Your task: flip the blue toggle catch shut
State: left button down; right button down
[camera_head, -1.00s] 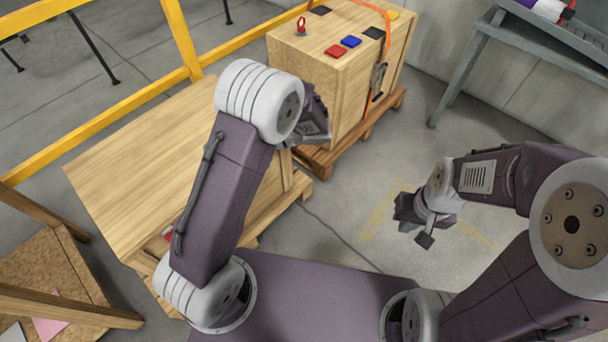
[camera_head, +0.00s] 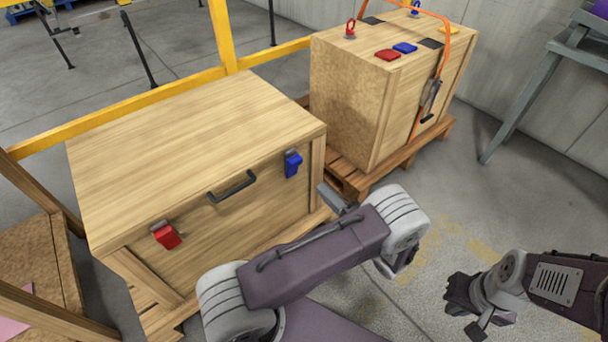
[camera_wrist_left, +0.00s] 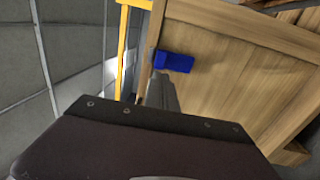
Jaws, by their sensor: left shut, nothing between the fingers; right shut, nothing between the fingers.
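The blue toggle catch (camera_head: 292,163) is on the upper right of the near wooden crate's front face, just under the lid edge. I cannot tell from its lever whether it is fully closed. It also shows in the left wrist view as a blue block (camera_wrist_left: 174,62). My left gripper (camera_head: 331,198) is shut and empty, to the right of and below the catch in the head view. In the left wrist view its grey fingers (camera_wrist_left: 160,92) point toward the catch, with no clear contact. My right gripper (camera_head: 468,305) is shut and empty over the floor at right.
The near crate (camera_head: 190,140) also has a red catch (camera_head: 166,236) and a dark handle (camera_head: 232,187). A second crate (camera_head: 345,100) with an orange strap stands behind on a pallet (camera_head: 400,155). A yellow rail (camera_head: 130,110) runs behind.

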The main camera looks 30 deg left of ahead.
aim_at(297, 162)
pick_arm(q)
jog(key=b+x, duration=0.3)
jog(key=x, duration=0.6)
jog(key=shift+a+b, duration=0.25)
jog(key=shift+b, duration=0.1)
jog(key=shift+r, duration=0.1)
jog(key=p, duration=0.2)
jog(key=a+r+h+p, duration=0.1)
jog(key=p, duration=0.2)
jog(key=shift+w+a+r+g, duration=0.25)
jog(key=shift+w+g, duration=0.05)
jog(key=shift+w, duration=0.05)
jog(key=shift+p, duration=0.35)
jog(key=shift+f, duration=0.15)
jog(key=shift+w, duration=0.1)
